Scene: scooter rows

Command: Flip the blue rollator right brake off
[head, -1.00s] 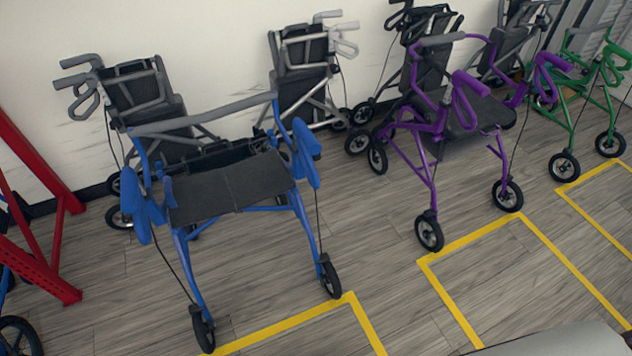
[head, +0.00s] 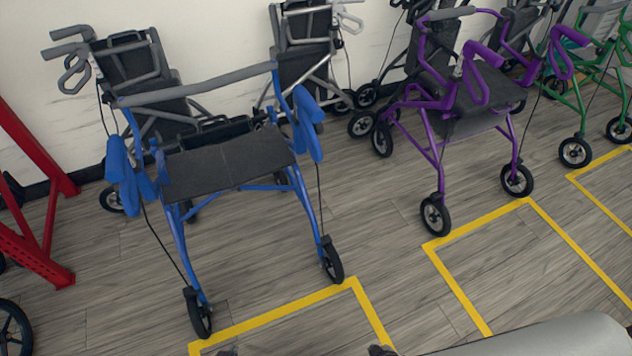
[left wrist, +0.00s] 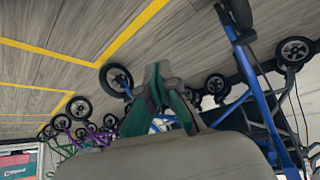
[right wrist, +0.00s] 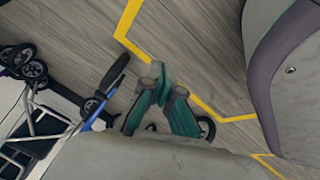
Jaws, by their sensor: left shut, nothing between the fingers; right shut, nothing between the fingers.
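The blue rollator (head: 180,240) stands upright left of centre in the head view, with a black seat. Its blue handgrips are at the left (head: 122,175) and right (head: 308,122), with cables running down. The brake levers are too small to tell apart from the grips, so their position is unclear. My left gripper (left wrist: 157,82) is shut and empty in the left wrist view, with blue tubing (left wrist: 256,95) to its right, apart from it. My right gripper (right wrist: 160,82) is shut and empty in the right wrist view. Neither gripper visibly touches the rollator.
A purple rollator (head: 430,150) and a green one (head: 577,110) stand to the right. Grey rollators (head: 140,85) stand behind, against the white wall. A red frame (head: 40,265) is at the left. Yellow lines (head: 280,315) mark the floor; the floor in front is open.

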